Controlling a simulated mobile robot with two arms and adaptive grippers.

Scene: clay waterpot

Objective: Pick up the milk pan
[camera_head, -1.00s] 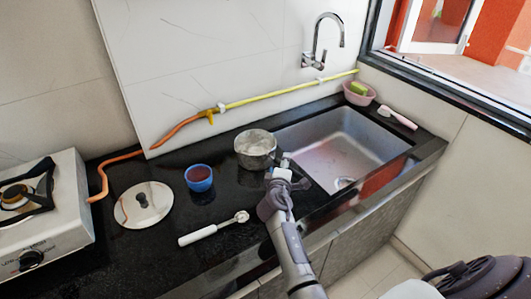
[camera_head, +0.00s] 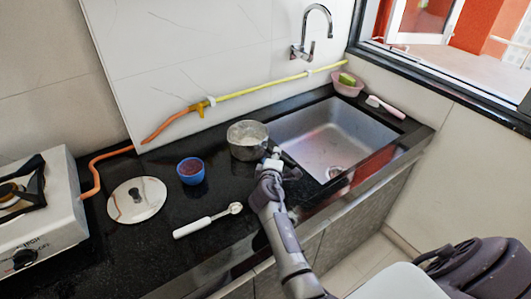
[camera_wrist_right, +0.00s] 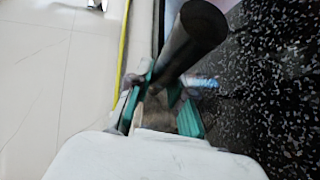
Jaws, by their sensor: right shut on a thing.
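The milk pan (camera_head: 247,141) is a small silver pot on the black counter, left of the sink, in the head view. My right gripper (camera_head: 273,160) is at its handle side, on the pan's near right. In the right wrist view the pan's dark, round handle (camera_wrist_right: 196,32) runs between the teal fingers of my right gripper (camera_wrist_right: 165,92), which is shut on it. The pan looks upright; I cannot tell whether its base is clear of the counter. The pan's bowl is hardly visible in the wrist view. My left gripper is out of view.
A blue bowl (camera_head: 191,171), a lid (camera_head: 136,200) and a white-handled tool (camera_head: 207,221) lie left of the pan. The sink (camera_head: 332,139) is to the right, with a faucet (camera_head: 311,30) behind. A hose runs along the wall. A stove (camera_head: 38,208) stands at far left.

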